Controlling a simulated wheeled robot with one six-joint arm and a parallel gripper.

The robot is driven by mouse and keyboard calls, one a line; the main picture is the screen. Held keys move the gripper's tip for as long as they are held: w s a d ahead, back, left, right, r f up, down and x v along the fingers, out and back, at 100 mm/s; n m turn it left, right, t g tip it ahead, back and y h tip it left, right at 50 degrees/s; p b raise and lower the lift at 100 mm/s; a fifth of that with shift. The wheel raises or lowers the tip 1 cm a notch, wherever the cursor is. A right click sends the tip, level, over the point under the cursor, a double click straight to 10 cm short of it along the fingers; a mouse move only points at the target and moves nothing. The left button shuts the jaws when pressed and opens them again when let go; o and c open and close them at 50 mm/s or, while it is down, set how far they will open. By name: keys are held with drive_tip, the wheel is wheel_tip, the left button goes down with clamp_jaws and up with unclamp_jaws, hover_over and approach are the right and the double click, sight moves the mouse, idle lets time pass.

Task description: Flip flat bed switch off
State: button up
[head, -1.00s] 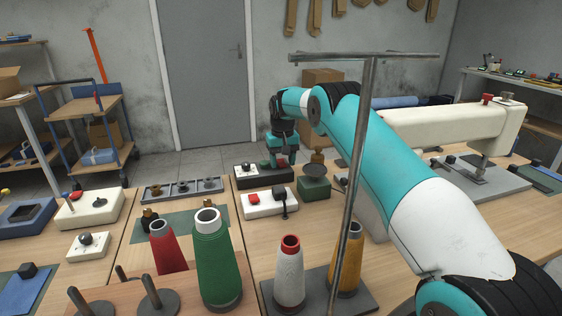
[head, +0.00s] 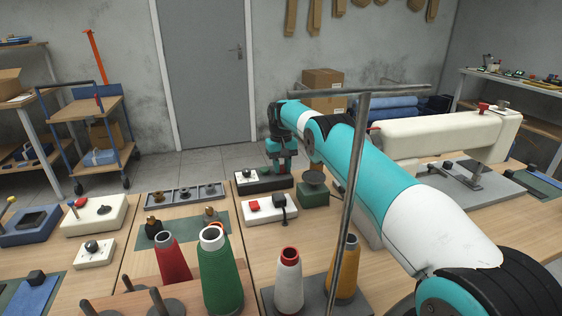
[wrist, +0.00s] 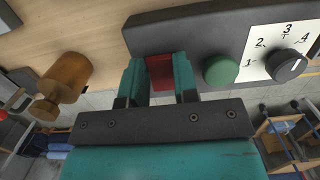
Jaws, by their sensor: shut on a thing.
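A dark control box (head: 262,183) stands at the back of the bench. In the wrist view the box (wrist: 190,32) carries a red rocker switch (wrist: 160,72), a green round button (wrist: 219,71) and a numbered dial (wrist: 289,64). My gripper (wrist: 159,84) has its two teal fingers on either side of the red switch and is shut on it. In the head view my gripper (head: 280,166) is at the right part of the box, and the red switch is hidden behind it. I cannot tell which way the switch is tilted.
A white box (head: 268,209) with a red button and dark lever is in front. A green block with a dark dish (head: 314,188) stands close right. An amber bottle (wrist: 62,82) is beside the gripper. Thread cones and a metal stand (head: 350,190) are nearer; a sewing machine (head: 440,137) is right.

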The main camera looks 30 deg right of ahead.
idle(0.3)
drive_tip(key=o, duration=0.9)
